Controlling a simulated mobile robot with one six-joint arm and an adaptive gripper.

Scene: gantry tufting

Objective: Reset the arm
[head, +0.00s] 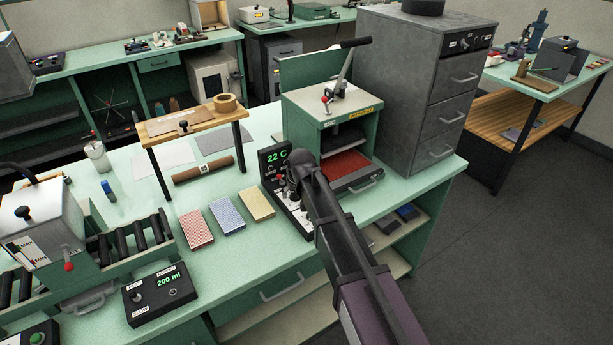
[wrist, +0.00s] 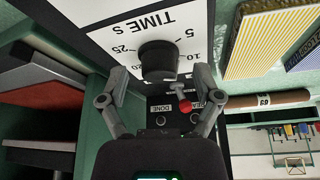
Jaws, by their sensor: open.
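My gripper (wrist: 160,78) is open in the wrist view, its two fingers spread on either side of a black dial knob (wrist: 157,58). Gaps show between the knob and both fingers; its depth relative to the fingertips is hard to judge. The knob sits on a white scale marked TIME s, on a control box (head: 273,158) with a green 22 C readout. A red-tipped toggle switch (wrist: 183,103) is just beyond the knob. In the head view my arm reaches over the bench to this box, and the dark gripper (head: 295,165) hides part of its face.
A green press (head: 300,110) with a lever and red bed stands right behind the box, a grey drawer cabinet (head: 400,90) beside it. Pink (head: 196,230), blue (head: 227,214) and yellow (head: 257,203) blocks lie left on the green bench. Floor at right is clear.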

